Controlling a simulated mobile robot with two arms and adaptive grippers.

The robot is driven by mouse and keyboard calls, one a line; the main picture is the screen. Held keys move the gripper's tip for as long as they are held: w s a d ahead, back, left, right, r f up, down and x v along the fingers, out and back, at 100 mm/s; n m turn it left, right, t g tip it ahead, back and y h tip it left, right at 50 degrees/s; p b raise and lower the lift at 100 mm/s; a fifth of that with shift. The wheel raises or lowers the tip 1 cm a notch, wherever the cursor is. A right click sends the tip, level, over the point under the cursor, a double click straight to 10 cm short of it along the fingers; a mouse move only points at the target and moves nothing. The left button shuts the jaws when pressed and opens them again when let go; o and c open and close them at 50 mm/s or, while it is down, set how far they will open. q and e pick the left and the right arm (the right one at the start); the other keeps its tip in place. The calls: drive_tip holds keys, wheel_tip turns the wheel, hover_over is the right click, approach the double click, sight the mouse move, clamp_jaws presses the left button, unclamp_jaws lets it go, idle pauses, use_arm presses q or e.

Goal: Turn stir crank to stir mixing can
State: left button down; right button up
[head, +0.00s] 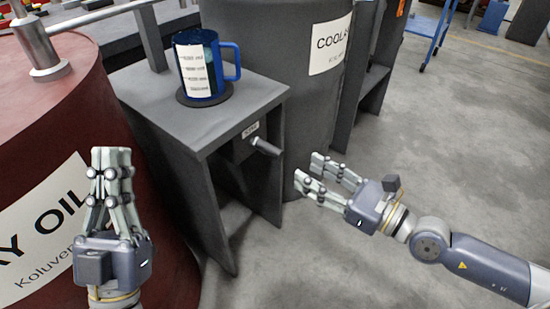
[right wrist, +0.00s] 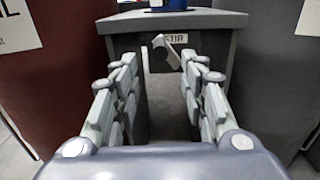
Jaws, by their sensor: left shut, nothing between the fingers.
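The blue mixing can (head: 201,66), with a white scale label and a handle, stands upright on a round dark pad on the grey stand. The stir crank (head: 265,147) sticks out of the stand's front beside a "STIR" label. In the right wrist view the crank (right wrist: 166,48) shows ahead, between and beyond the fingers. My right gripper (head: 335,178) is open and empty, to the right of the crank and apart from it. My left gripper (head: 111,160) is shut and empty in front of the red barrel. The can's inside is hidden.
The red oil barrel (head: 90,110) stands left of the stand (head: 245,95), and the dark coolant barrel (head: 265,40) stands behind it on the right. A metal pipe rises from the red barrel. The floor (head: 440,150) at right is clear. A blue cart (head: 430,28) is far back.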

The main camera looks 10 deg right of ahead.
sight(275, 153)
drive_tip(key=p+x, duration=0.1)
drive_tip(key=x, duration=0.8)
drive_tip(key=shift+w+a+p, duration=0.2)
drive_tip(key=shift+w+p, duration=0.1)
use_arm(q)
drive_tip(key=w+f+g+y, duration=0.1)
drive_tip(key=w+f+g, duration=0.3)
drive_tip(key=f, duration=0.2)
drive_tip(key=shift+w+d, duration=0.2)
drive_tip(key=shift+w, duration=0.1)
use_arm(e)
drive_tip(key=shift+w+a, duration=0.3)
drive_tip(key=shift+w, duration=0.05)
clamp_jaws()
